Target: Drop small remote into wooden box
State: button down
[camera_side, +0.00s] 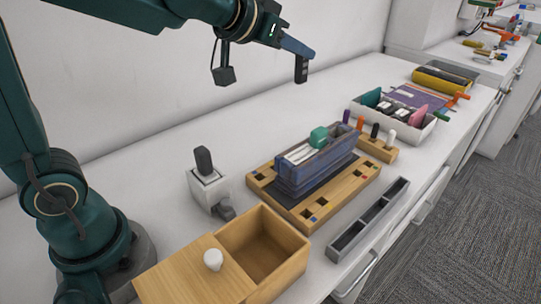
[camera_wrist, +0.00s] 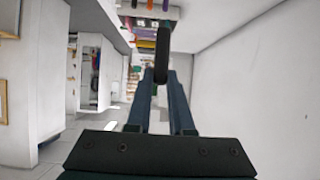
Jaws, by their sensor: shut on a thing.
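My gripper (camera_side: 301,50) is raised high above the back of the counter in the side view. It is shut on a small dark remote (camera_side: 301,69), which hangs down from the fingertips. In the wrist view the remote (camera_wrist: 162,55) shows end-on as a dark upright shape between the tips of my gripper (camera_wrist: 161,78). The wooden box (camera_side: 264,246) stands at the front of the counter, open and seemingly empty inside. Its lid with a white knob (camera_side: 213,259) lies to its left side. My gripper is well above and behind the box, apart from it.
A wooden board (camera_side: 352,190) with a blue holder (camera_side: 315,165) stands behind the box. A grey divided tray (camera_side: 369,220) lies to its right. A white block with a dark upright object (camera_side: 203,161) stands left. A white bin (camera_side: 428,128) sits farther back. The counter along the wall is clear.

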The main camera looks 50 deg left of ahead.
jog(key=s+a+r, duration=0.2)
jog(key=s, duration=0.3)
jog(key=s+d+f+m+g+h, duration=0.4)
jog(key=s+d+m+g+h, duration=0.15)
jog(key=d+m+g, duration=0.35)
jog(key=s+d+f+m+g+h, duration=0.45)
jog(key=d+m+g+h, duration=0.2)
jog(key=m, duration=0.45)
jog(key=s+f+m+g+y, duration=0.3)
jog(key=s+f+m+g, duration=0.2)
jog(key=f+m, duration=0.2)
jog(key=shift+s+d+f, duration=0.15)
jog(key=shift+d+f, duration=0.3)
jog(key=shift+f, duration=0.5)
